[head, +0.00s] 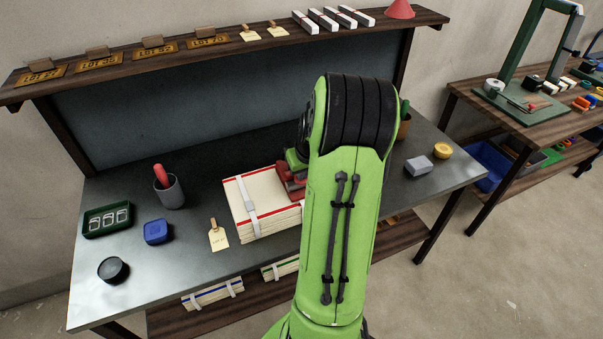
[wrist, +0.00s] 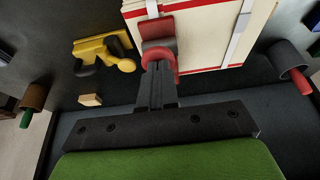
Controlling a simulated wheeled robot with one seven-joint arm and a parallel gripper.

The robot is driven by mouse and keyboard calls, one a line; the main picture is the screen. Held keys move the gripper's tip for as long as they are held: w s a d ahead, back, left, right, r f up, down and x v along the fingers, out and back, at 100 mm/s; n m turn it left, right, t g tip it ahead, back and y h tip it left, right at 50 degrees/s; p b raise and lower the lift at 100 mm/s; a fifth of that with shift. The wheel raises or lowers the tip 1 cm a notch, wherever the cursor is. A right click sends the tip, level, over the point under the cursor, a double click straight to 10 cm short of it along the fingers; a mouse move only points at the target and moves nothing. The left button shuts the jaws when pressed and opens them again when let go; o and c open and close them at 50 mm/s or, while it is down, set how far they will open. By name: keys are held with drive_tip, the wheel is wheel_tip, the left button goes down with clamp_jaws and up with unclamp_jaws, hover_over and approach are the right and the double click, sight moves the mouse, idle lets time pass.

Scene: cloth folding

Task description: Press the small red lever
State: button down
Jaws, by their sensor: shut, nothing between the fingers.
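A small red lever (wrist: 159,53), with a grey plate across it, shows in the wrist view at the edge of a cream stack (wrist: 195,35) with a red stripe and white straps. My gripper (wrist: 157,72) is shut and empty; its fingertips are right at the near end of the red part. I cannot tell whether they touch it. In the head view a red piece (head: 288,183) shows at the right side of the stack (head: 248,203), partly hidden by my green arm. My gripper is hidden there.
A yellow tool (wrist: 103,50) with dark knobs and a small tan block (wrist: 90,100) lie left of the fingers in the wrist view. A grey cup (head: 170,192) with a red handle, a blue box (head: 157,232) and a green tray (head: 107,219) stand left on the bench.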

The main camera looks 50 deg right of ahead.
drive_tip(key=f+t+b, duration=0.1)
drive_tip(key=b, duration=0.2)
drive_tip(key=s+a+f+t+h+b, duration=0.1)
drive_tip(key=b, duration=0.3)
drive_tip(key=s+f+t+b, duration=0.1)
drive_tip(key=f+b, duration=0.1)
drive_tip(key=b, duration=0.1)
drive_tip(key=shift+s+a+h+b, duration=0.15)
drive_tip(key=shift+h+b, duration=0.2)
drive_tip(key=shift+h, duration=0.05)
drive_tip(key=shift+r, duration=0.2)
drive_tip(key=shift+r+p, duration=0.6)
drive_tip(key=shift+r, duration=0.1)
